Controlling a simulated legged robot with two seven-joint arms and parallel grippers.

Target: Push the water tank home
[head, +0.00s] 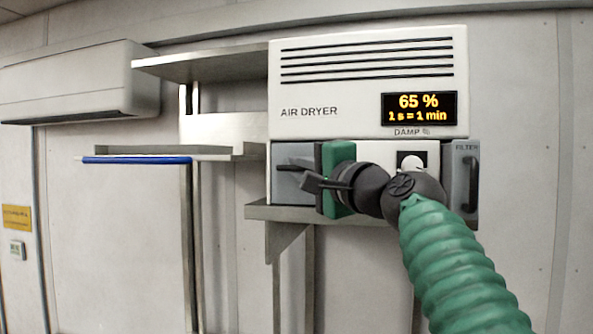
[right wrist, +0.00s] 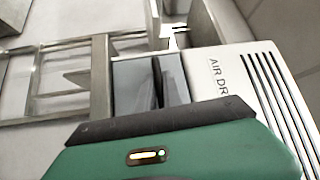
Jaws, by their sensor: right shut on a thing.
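The water tank (head: 290,190) is the blue-grey box at the lower left of the white air dryer (head: 350,75). Its front also shows in the right wrist view (right wrist: 131,80), beside the dryer casing. My right gripper (head: 297,174) is at the tank's front, with its dark fingers shut on what seems to be the tank's handle. The fingers and the green gripper body hide the handle and the tank's right part. I cannot tell whether the tank stands proud of the casing or is flush. My left gripper is not in view.
The dryer stands on a metal shelf (head: 258,212). Its display (head: 420,108) reads 65 % and "1 s = 1 min". A filter (head: 465,185) with a dark handle is at the right.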

